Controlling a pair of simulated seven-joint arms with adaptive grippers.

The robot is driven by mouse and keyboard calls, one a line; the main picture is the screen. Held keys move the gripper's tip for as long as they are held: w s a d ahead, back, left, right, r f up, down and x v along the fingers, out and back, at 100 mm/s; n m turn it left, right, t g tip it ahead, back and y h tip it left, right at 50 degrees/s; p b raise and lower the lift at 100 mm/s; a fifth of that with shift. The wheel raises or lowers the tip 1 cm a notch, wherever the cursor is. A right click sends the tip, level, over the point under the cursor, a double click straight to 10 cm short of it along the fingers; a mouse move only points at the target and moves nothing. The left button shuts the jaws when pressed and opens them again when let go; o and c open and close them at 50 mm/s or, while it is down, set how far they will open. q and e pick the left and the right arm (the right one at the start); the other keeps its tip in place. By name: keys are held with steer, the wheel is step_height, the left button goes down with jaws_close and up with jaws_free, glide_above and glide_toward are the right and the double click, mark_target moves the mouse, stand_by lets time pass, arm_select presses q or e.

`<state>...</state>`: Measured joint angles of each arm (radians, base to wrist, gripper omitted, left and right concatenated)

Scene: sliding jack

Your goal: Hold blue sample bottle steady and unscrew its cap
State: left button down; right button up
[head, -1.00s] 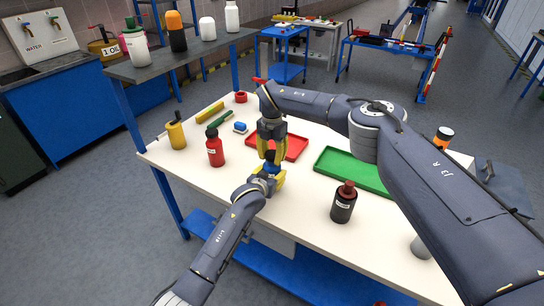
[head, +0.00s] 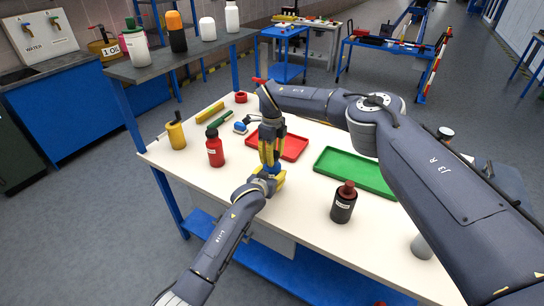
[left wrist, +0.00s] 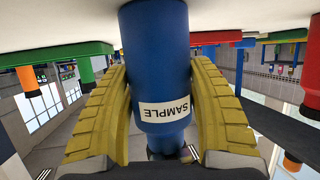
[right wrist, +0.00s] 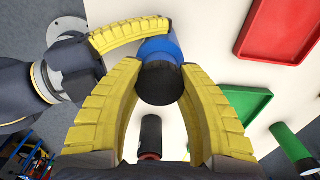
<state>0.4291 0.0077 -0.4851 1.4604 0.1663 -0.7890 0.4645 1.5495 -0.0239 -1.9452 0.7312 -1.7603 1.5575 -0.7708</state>
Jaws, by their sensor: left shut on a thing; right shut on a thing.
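The blue sample bottle (left wrist: 160,60) stands upright above the table, with a white SAMPLE label on its side. My left gripper (left wrist: 162,95) is shut around its body, one yellow finger on each side. The bottle's dark cap (right wrist: 160,83) sits on its top, between the fingers of my right gripper (right wrist: 161,78), which comes down from above and is shut on it. In the head view my right gripper (head: 269,152) is directly over my left gripper (head: 268,180); the bottle is mostly hidden between their fingers. I cannot tell whether the cap is loose.
A red tray (head: 292,154) lies just behind the grippers and a green tray (head: 330,174) to their right. A red bottle (head: 215,149) stands to the left, a dark bottle (head: 344,203) at the front right. The table's front edge is close to my left arm.

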steer(key=n, duration=1.3)
steer(key=shift+n, duration=0.3)
steer(key=shift+r, duration=0.5)
steer(key=shift+r, duration=0.65)
steer(key=shift+r, duration=0.15)
steer(key=shift+r, duration=1.85)
arm_select(q)
steer(key=shift+c, duration=1.8)
jaws_free()
